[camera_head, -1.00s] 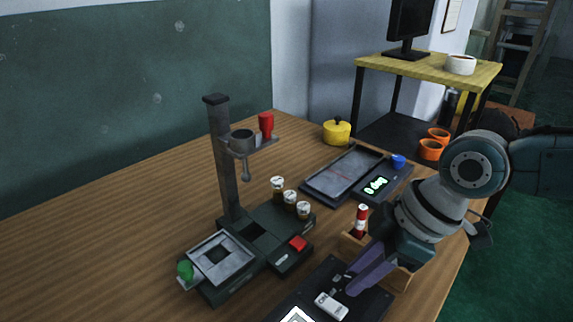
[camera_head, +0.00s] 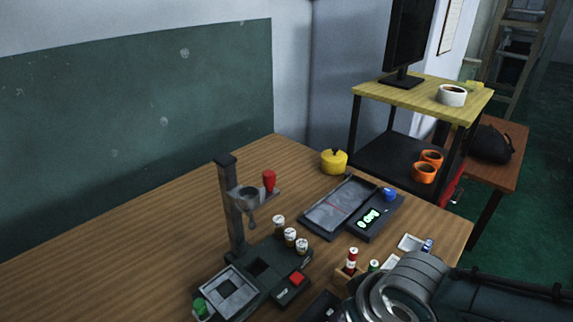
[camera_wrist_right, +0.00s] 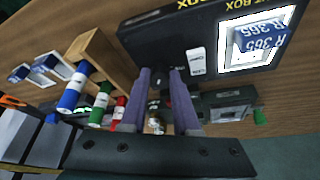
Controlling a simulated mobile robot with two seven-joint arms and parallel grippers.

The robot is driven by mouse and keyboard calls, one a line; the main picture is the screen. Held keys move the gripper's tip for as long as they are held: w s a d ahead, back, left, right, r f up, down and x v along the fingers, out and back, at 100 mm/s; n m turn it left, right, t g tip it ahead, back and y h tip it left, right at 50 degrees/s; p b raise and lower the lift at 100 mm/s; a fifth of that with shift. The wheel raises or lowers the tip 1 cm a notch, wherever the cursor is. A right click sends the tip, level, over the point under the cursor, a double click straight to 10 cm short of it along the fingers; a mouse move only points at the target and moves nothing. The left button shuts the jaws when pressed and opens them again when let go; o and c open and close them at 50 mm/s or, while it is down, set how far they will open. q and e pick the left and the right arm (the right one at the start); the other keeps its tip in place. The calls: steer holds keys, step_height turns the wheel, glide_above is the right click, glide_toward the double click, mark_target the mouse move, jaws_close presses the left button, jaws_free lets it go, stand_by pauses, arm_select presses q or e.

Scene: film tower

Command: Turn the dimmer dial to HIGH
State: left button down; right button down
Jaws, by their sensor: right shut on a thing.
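The black light box (camera_wrist_right: 222,62) shows in the right wrist view with a bright lit panel (camera_wrist_right: 284,18). A small white label (camera_wrist_right: 196,62) sits on its top. My right gripper (camera_wrist_right: 160,72) has its two purple fingers down at the box, beside this label. They are shut on a small dark part between their tips, which looks like the dimmer dial; its pointer and setting cannot be read. In the head view my right arm hides the gripper, the dial and most of the box. My left gripper is in neither view.
A wooden rack (camera_wrist_right: 92,45) with red, green and blue tubes stands close beside the gripper. In the head view, a dark column stand (camera_head: 232,205) with small jars and a red button (camera_head: 297,278) is to the left. A scale (camera_head: 368,218) lies behind. The left table is clear.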

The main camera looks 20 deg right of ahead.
steer(key=m, duration=0.1)
steer(key=m+h, duration=0.1)
steer(key=shift+a+m, duration=0.3)
steer(key=shift+m+g+h, duration=0.3)
steer(key=shift+m+h, duration=0.2)
steer(key=shift+m, duration=0.9)
steer(key=c, duration=0.7)
jaws_free()
steer(key=shift+w, duration=0.1)
steer(key=shift+o, duration=0.2)
steer(key=p+v, duration=0.5)
steer(key=v, duration=0.4)
steer(key=shift+r+p, duration=0.3)
steer(key=shift+r, duration=0.1)
